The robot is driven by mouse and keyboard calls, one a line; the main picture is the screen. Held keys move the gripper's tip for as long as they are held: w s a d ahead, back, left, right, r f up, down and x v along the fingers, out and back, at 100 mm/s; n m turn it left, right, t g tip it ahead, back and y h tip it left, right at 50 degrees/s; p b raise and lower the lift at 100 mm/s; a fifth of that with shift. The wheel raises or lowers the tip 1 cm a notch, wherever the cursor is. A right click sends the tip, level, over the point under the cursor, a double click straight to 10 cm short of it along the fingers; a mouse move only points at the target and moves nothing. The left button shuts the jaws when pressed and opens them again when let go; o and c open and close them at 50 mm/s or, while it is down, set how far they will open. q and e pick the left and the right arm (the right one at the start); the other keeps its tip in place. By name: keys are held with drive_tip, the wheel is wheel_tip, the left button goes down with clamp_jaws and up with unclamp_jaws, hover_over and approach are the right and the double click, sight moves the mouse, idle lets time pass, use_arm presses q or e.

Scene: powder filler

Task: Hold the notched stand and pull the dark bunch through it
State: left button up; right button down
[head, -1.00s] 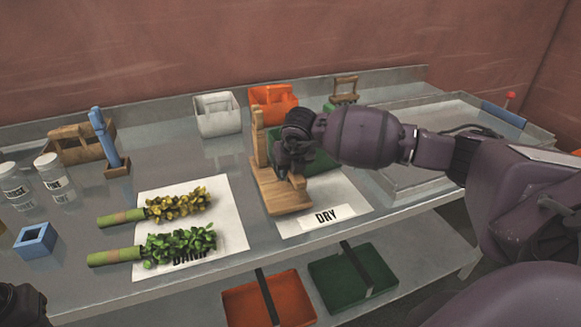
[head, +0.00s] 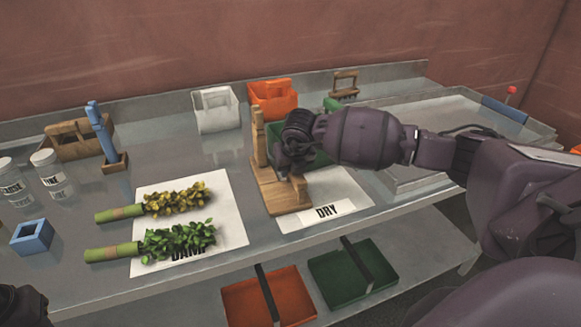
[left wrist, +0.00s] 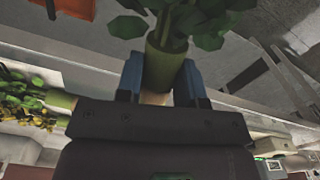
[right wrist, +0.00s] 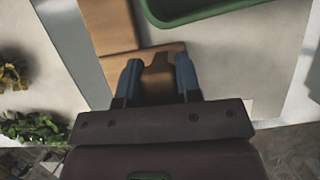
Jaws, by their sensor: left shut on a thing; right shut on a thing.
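The notched wooden stand (head: 286,198) is on the bench, its base partly on the sheet marked DRY, with a tall post at its back. My right gripper (head: 293,172) is at the stand; in the right wrist view its blue fingers are shut on a notched wooden part (right wrist: 158,78). My left gripper (left wrist: 160,82) is shut on the green stem wrap of a dark green leafy bunch (left wrist: 180,18). The head view shows only a dark piece of my left arm in the lower left corner; the held bunch is out of that view.
Yellow (head: 178,199) and green (head: 178,240) bunches lie on the DAMP sheet (head: 228,190). A blue holder (head: 32,238) and jars are at left. White (head: 215,110) and orange (head: 270,100) bins and a green tray (head: 312,150) stand behind. Lower-shelf trays are orange (head: 245,305) and green.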

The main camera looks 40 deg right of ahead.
use_arm(q)
drive_tip(key=shift+f, duration=0.15)
use_arm(e)
drive_tip(key=shift+f, duration=0.25)
idle(0.5)
drive_tip(key=c, duration=0.7)
unclamp_jaws()
drive_tip(key=c, duration=1)
drive_tip(key=o, duration=1)
drive_tip(key=shift+r, duration=0.1)
